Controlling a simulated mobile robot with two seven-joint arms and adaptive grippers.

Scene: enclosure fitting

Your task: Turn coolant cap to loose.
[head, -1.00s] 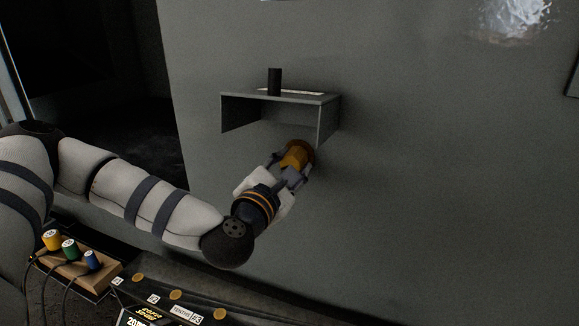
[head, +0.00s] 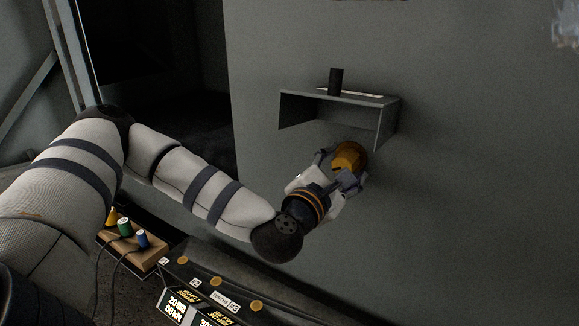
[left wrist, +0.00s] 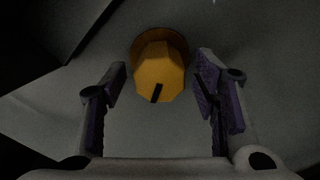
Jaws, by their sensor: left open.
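The coolant cap (head: 350,156) is a yellow-orange faceted knob on a darker round base, fixed to the grey wall just below a small shelf. It also shows in the left wrist view (left wrist: 158,72), with a black mark on its lower part. My left gripper (head: 340,170) is open at the cap. In the left wrist view its two fingers (left wrist: 160,92) stand apart to the left and right of the cap, with a gap on each side. My right gripper is not in view.
Below left are a wooden block (head: 133,252) with coloured plugs and a dark labelled panel (head: 215,290). The wall to the right is clear.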

